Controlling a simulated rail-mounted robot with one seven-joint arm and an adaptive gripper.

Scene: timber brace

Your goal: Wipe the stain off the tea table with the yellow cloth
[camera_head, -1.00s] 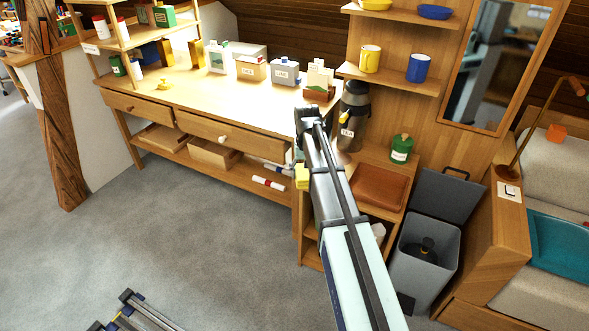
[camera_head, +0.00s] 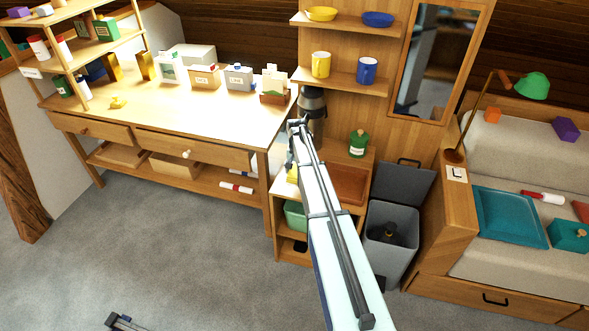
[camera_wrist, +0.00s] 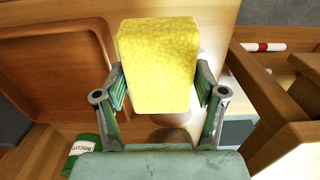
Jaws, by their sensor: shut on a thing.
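My gripper (camera_wrist: 160,88) is shut on the yellow cloth (camera_wrist: 158,60), a thick block-like pad between its two fingers. In the head view, my gripper (camera_head: 291,163) is at the left side of the small wooden tea table (camera_head: 336,160), and only a little of the cloth (camera_head: 291,174) shows beside my arm. A brownish patch (camera_wrist: 173,135) shows below the cloth in the wrist view; I cannot tell whether it is the stain or a shadow. I cannot tell whether the cloth touches the tabletop. My arm hides part of the table.
On the table are a brown tray (camera_head: 349,184), a green biscuit jar (camera_head: 358,144) and a dark urn (camera_head: 312,105), partly behind my arm. A workbench (camera_head: 220,118) stands left, an open grey bin (camera_head: 391,240) right.

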